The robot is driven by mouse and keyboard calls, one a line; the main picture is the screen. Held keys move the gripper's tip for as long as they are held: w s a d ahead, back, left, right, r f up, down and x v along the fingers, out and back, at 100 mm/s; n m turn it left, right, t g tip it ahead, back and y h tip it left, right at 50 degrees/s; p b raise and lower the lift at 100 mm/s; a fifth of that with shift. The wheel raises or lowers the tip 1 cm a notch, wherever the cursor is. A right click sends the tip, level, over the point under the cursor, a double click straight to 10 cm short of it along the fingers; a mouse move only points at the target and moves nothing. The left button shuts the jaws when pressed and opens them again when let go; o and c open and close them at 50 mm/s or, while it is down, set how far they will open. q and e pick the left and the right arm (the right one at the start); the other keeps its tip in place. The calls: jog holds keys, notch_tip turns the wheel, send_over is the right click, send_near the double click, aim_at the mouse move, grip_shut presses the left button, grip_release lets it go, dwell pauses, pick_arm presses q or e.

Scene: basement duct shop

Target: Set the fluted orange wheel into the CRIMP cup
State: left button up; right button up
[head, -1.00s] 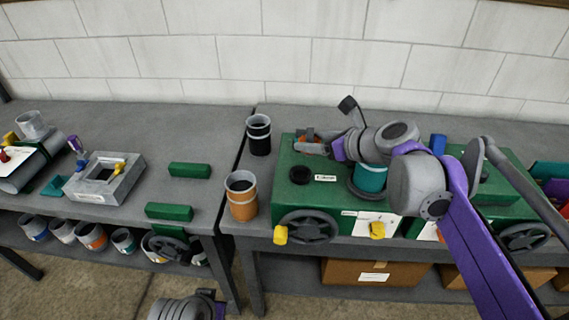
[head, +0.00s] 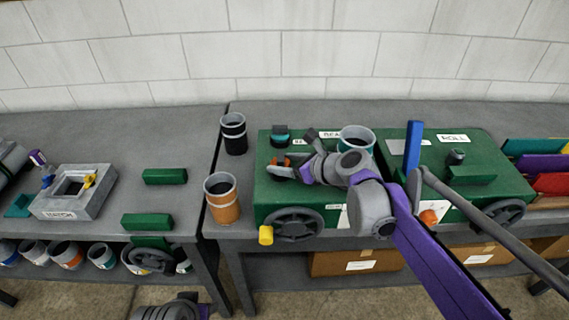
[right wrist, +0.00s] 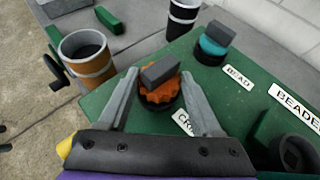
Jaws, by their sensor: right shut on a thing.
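The fluted orange wheel (right wrist: 160,90), with a grey block on top, is between the fingers of my right gripper (right wrist: 158,88), which is shut on it. In the head view the wheel (head: 284,160) shows small and partly covered by the gripper (head: 284,170). A dark round cup (right wrist: 156,106) lies directly under the wheel, beside a partly covered label that starts "CR". I cannot tell whether the wheel is seated in the cup or just above it. My left gripper's fingers are not visible.
A teal wheel with a grey block (right wrist: 214,42) sits at the BEAD label (right wrist: 238,77) on the green machine (head: 268,190). A teal-banded can (head: 357,134) stands behind my right wrist. An orange can (head: 222,200) and a black can (head: 234,134) stand left of the machine.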

jog(key=shift+f, duration=0.15)
jog(key=shift+f, duration=0.2)
jog(key=o, duration=1.5)
jog(key=shift+r, duration=0.1)
jog(key=shift+c, duration=0.2)
jog(key=shift+r, duration=0.2)
jog(key=shift+s+d+r, duration=0.2)
jog(key=v, duration=1.1)
jog(key=s+d+f+n+g+h, duration=0.1)
jog(key=s+d+f+n+h, duration=0.3)
jog(key=s+f+n, duration=0.6)
jog(key=s+d+f+n+g+h, duration=0.2)
jog(key=s+d+f+n+h, duration=0.2)
jog(key=s+f+n, duration=0.7)
jog(key=d+n, duration=0.1)
jog(key=n, duration=0.5)
jog(key=shift+s+h, duration=0.3)
jog(key=shift+s, duration=0.05)
